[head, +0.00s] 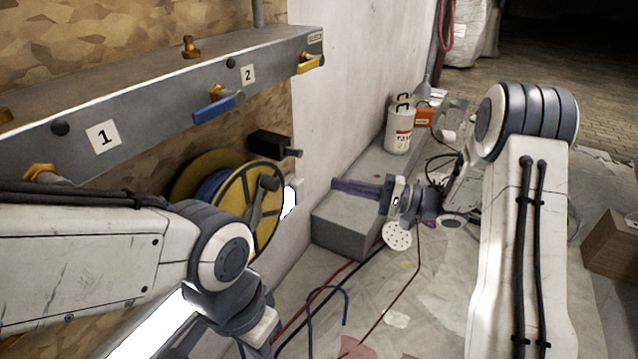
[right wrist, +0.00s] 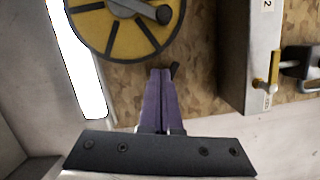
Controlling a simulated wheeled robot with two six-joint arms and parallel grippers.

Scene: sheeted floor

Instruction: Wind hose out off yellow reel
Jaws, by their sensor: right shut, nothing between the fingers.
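The yellow reel (head: 236,205) is on the camouflage-panelled wall, with blue hose (head: 205,190) wound behind its front flange. A dark crank (head: 263,203) crosses its face. In the right wrist view the reel (right wrist: 98,30) is at the top, with the crank's black knob (right wrist: 163,14). My right gripper (head: 335,183) is shut and empty, its purple fingers pointing left toward the reel, apart from it. The fingers (right wrist: 160,75) show below the reel in the wrist view. My left arm crosses in front of the reel's lower left; its gripper is mostly cut off at the bottom edge.
A grey manifold (head: 150,100) with blue and yellow valve handles runs above the reel. A black box (head: 268,145) juts out beside it. A grey ledge (head: 345,228) carries a white canister (head: 399,128). Red and black lines and a blue loop (head: 345,300) lie on the sheeted floor.

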